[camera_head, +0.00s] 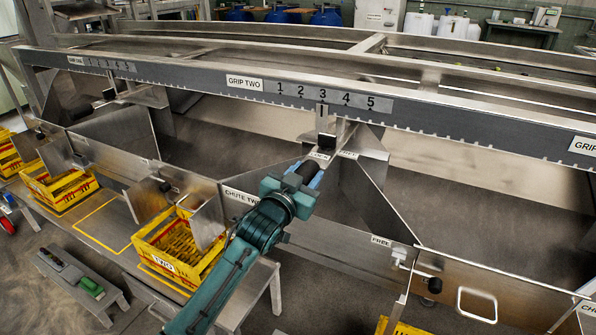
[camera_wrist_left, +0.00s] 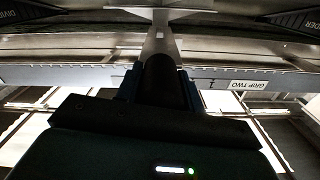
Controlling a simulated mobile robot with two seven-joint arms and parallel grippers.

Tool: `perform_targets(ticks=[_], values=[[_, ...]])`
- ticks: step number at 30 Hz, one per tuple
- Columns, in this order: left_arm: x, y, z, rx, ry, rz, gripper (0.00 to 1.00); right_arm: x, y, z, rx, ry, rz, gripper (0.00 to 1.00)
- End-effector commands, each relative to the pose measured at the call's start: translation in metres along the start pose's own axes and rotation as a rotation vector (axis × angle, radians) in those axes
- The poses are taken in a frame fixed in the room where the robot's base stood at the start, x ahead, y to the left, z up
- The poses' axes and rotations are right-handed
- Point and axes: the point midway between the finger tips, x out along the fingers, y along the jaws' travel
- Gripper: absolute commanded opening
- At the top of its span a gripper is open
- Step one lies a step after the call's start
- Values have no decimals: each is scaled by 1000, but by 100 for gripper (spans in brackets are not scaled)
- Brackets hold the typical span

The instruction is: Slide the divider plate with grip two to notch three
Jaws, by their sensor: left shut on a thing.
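My left gripper (camera_head: 306,174) is shut on the dark grip (camera_head: 292,181) of the divider plate (camera_head: 365,185) under the rail. The plate's pointer tab (camera_head: 322,110) stands under number 3 on the scale (camera_head: 335,97), beside the "GRIP TWO" label (camera_head: 244,82). Whether it is seated in the notch is not clear. In the left wrist view the dark grip (camera_wrist_left: 160,75) sits between my blue-edged fingers, and the "GRIP TWO" label (camera_wrist_left: 240,85) appears upside down. My right gripper is not in view.
The notched rail (camera_head: 440,112) runs across above the chutes. A "CHUTE TWO" panel (camera_head: 241,195) and a yellow crate (camera_head: 178,250) lie left of my arm. A "FREE" label (camera_head: 381,241) and a metal-handled panel (camera_head: 478,304) are lower right. Another divider's grip (camera_head: 109,94) is far left.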

Motion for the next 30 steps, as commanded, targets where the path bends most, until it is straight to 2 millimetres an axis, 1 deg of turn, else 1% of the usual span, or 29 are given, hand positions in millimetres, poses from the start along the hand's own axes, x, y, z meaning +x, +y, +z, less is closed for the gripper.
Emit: perform_targets(ticks=[3,4,11,18,22,26,30], values=[[0,0,1,-3,-1,0,0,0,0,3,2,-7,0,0],[0,0,1,-3,-1,0,40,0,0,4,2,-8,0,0],[0,-1,1,-2,-1,0,59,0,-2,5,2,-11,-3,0],[-1,-1,0,-1,0,-1,59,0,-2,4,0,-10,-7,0],[-9,-1,1,-2,-1,-1,59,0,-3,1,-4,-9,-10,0],[-30,-1,0,-2,-2,0,59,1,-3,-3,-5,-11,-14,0],[-62,-1,0,-2,-2,0,59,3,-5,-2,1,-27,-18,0]])
